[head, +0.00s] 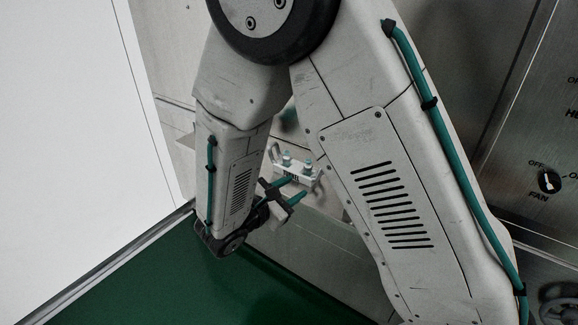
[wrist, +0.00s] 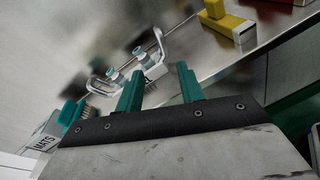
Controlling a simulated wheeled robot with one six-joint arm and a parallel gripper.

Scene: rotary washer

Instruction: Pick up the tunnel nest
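The tunnel nest (head: 294,175) is a small white block with dark lettering, wire handles and two teal-and-white pieces on top. In the head view it sits just beyond my fingertips, partly hidden by my arm. It also shows in the wrist view (wrist: 151,67), tilted in the picture, with a handle at each end. My gripper (head: 297,188) has two teal fingers, which are apart. In the wrist view the gap of my gripper (wrist: 160,69) looks empty, with the nest ahead and slightly left. I cannot tell whether a finger touches it.
A yellow block (wrist: 228,27) stands on the metal surface, farther right. A white block marked MATS (wrist: 42,143) with a teal piece and bristles is at lower left. In the head view, a metal panel with a FAN knob (head: 549,181) is right, a green surface (head: 150,275) below.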

